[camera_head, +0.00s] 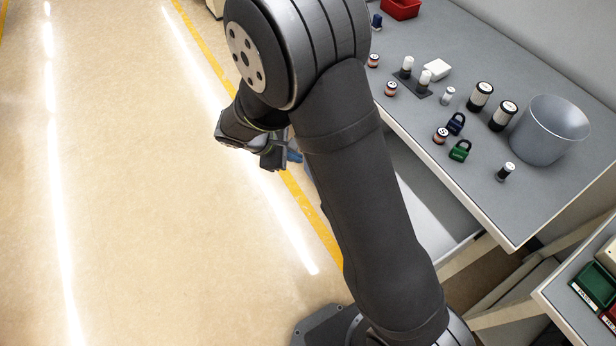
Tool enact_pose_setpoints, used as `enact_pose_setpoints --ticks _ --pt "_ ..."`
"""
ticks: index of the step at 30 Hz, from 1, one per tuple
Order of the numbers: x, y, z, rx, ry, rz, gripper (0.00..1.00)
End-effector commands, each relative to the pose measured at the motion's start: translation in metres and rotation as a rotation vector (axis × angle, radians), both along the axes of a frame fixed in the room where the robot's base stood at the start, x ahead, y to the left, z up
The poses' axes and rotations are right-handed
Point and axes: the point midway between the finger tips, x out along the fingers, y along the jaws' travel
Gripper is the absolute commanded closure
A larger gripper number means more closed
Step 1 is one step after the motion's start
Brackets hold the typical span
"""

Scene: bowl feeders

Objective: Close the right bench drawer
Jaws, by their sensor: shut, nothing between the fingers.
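The right bench drawer (432,212) stands open below the front edge of the bench (492,212). Its pale interior and right side wall show to the right of my arm. My arm hides its front and much of its left part. My gripper (280,160) is over the floor at the left of my arm, out in front of the bench. It is small and partly covered by my wrist, and it is shut and empty. A small blue part (294,156) shows beside it; I cannot tell what it belongs to. I see no contact between gripper and drawer.
A second table (550,300) with a green bin (596,284) is at lower right. The floor at left is clear.

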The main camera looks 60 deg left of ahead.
Motion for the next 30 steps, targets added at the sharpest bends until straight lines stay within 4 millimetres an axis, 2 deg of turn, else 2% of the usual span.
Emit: enact_pose_setpoints --ticks 1,6,9,12,17,27,30 --pt "-0.021 -0.003 -0.011 -0.073 -0.016 0.115 1.00" --pt "-0.062 -0.011 -0.031 -0.270 -0.067 0.410 1.00" --pt "-0.074 -0.014 -0.037 -0.331 -0.085 0.500 1.00" --pt "-0.078 -0.015 -0.041 -0.358 -0.092 0.536 1.00" --pt "-0.066 -0.015 -0.052 -0.362 -0.092 0.538 1.00" --pt "-0.015 -0.016 -0.102 -0.362 -0.091 0.534 1.00" --pt "0.000 -0.015 -0.111 -0.358 -0.091 0.533 1.00"
